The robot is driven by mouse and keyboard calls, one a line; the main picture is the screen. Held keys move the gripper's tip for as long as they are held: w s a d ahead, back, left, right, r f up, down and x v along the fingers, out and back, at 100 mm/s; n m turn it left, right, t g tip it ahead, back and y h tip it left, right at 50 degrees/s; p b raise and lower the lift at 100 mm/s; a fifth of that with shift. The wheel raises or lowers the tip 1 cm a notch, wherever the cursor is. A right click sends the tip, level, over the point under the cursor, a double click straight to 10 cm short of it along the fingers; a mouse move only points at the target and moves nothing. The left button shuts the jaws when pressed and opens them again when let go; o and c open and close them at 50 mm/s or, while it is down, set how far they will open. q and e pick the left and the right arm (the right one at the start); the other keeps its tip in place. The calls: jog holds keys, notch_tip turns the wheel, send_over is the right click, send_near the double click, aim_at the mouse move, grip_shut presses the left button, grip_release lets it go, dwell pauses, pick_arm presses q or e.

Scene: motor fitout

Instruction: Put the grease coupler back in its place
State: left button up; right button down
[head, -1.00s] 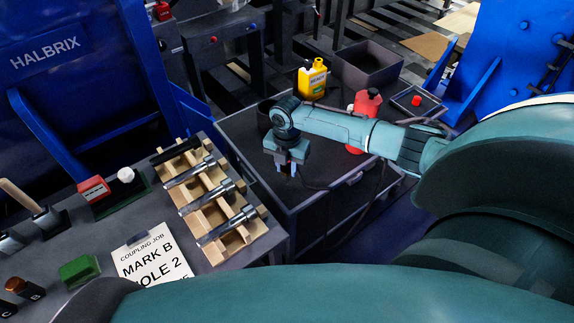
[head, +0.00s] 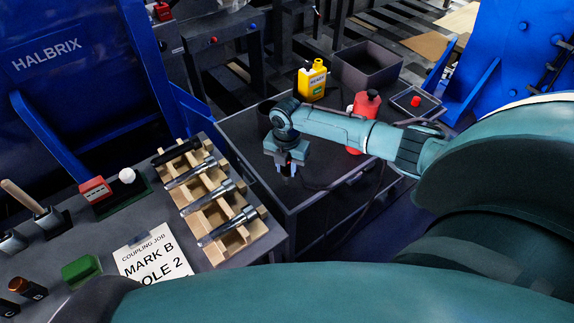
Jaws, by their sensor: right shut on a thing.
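My right gripper (head: 287,172) points down over the dark top of the cart (head: 325,195), near its front left part. It is shut on a small dark thing, likely the grease coupler, which is mostly hidden by the fingers. A thin dark hose (head: 318,187) runs along the cart top near the gripper toward the right. A red container with a dark cap (head: 364,108) stands behind my right forearm and is partly covered by it. The coupler's place cannot be made out clearly. My left gripper is not in view.
A yellow bottle (head: 312,80), a dark open bin (head: 366,66) and a small tray with a red piece (head: 415,101) are at the cart's back. On the left bench, a wooden rack (head: 222,218) holds several metal bolts. A job card (head: 150,255) lies beside it.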

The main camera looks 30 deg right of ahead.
dwell(0.7)
jog(key=shift+f+b, duration=0.8)
jog(key=shift+f, duration=0.7)
jog(key=c, duration=1)
grip_release()
jog(key=shift+c, duration=0.2)
jog(key=shift+r, duration=0.25)
notch_tip(320, 180, up, 12)
jog(key=shift+r+p, duration=0.1)
jog(key=shift+p, duration=0.9)
jog(key=shift+r, duration=0.3)
jog(key=shift+s, duration=0.1)
